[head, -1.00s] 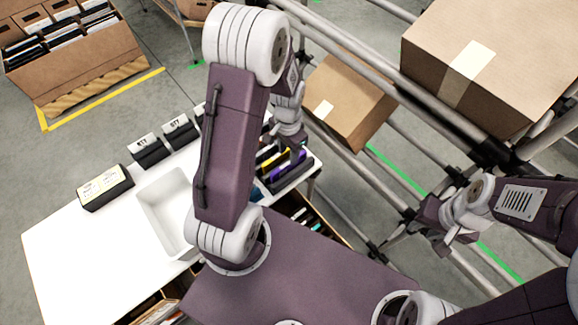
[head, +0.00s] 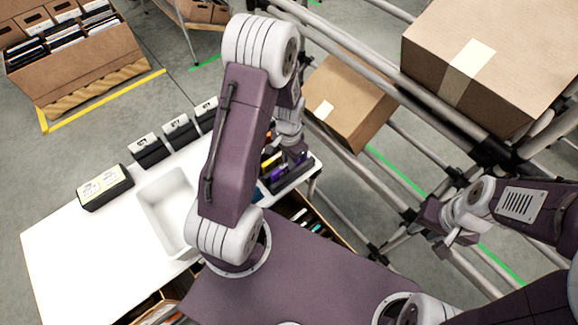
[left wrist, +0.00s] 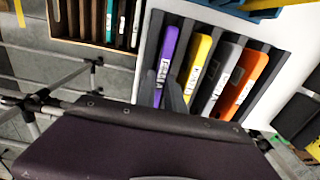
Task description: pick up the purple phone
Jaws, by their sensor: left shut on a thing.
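The purple phone (left wrist: 172,57) stands in a dark slotted rack (left wrist: 151,42), at the left end of a row in the left wrist view. Yellow (left wrist: 199,62), grey (left wrist: 218,80) and orange (left wrist: 243,88) phones stand beside it. In the head view the purple phone (head: 277,174) shows only in part below my left gripper (head: 293,152). That gripper is shut on the purple phone, which still sits in the rack; its fingertips are largely hidden. My right gripper (head: 452,236) is away at the right by the rails, and its jaw gap is unclear.
The white table (head: 75,235) holds a white basin (head: 165,215) and several black boxes along its far edge. Below the table is a bin of upright items (head: 310,222). Cartons (head: 345,100) lie tilted on metal rails to the right.

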